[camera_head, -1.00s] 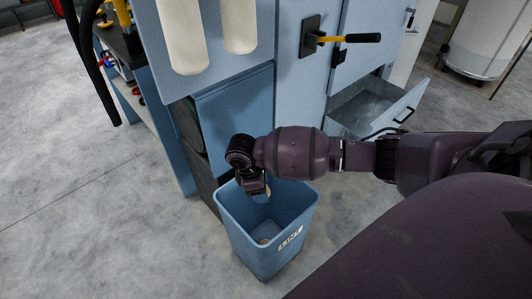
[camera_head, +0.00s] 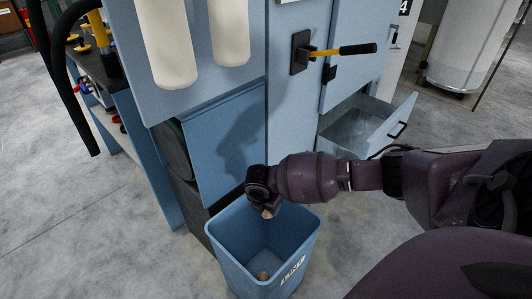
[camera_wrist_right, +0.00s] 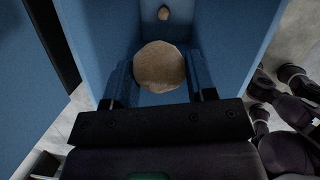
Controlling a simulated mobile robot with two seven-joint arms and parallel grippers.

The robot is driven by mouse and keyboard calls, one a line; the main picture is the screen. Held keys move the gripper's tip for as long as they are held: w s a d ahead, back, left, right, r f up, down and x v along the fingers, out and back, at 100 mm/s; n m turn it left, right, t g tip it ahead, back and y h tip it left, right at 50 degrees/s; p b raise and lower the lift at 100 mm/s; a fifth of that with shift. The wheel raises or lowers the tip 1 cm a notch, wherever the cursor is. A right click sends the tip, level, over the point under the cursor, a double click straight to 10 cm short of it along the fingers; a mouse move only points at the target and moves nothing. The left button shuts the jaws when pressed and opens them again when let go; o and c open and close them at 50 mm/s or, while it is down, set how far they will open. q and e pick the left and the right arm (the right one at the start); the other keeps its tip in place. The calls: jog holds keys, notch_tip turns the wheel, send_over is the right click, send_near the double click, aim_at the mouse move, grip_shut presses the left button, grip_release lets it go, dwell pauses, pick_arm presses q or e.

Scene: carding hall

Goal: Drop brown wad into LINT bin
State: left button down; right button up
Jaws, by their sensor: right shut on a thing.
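The LINT bin (camera_head: 240,235) is an open blue bin with a white label, standing on the floor at the lower middle of the head view. Its blue wall also shows in the right wrist view (camera_wrist_right: 235,40). My right gripper (camera_head: 266,210) is over the bin's opening, near its back rim. It is shut on a round brown wad (camera_wrist_right: 160,66), which shows between the two fingers. In the head view, only a small part of the wad (camera_head: 267,213) shows below the wrist. My left gripper is not in view.
A small brown lump (camera_head: 263,275) lies inside the bin. Behind stands a blue machine with a yellow-and-black handle (camera_head: 343,50) and an open metal drawer (camera_head: 365,128). Clear concrete floor lies to the left.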

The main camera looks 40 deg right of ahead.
aim_at(267, 215)
notch_tip(267, 215, down, 4)
jog(key=shift+s+f+b, duration=0.15)
jog(key=shift+f+b, duration=0.05)
jog(key=shift+b, duration=0.8)
jog(key=shift+f, duration=0.3)
jog(key=shift+f+b, duration=0.25)
jog(key=shift+b, duration=0.1)
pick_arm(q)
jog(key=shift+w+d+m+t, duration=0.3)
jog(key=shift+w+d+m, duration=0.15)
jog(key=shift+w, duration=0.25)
pick_arm(e)
jog(key=shift+r, duration=0.15)
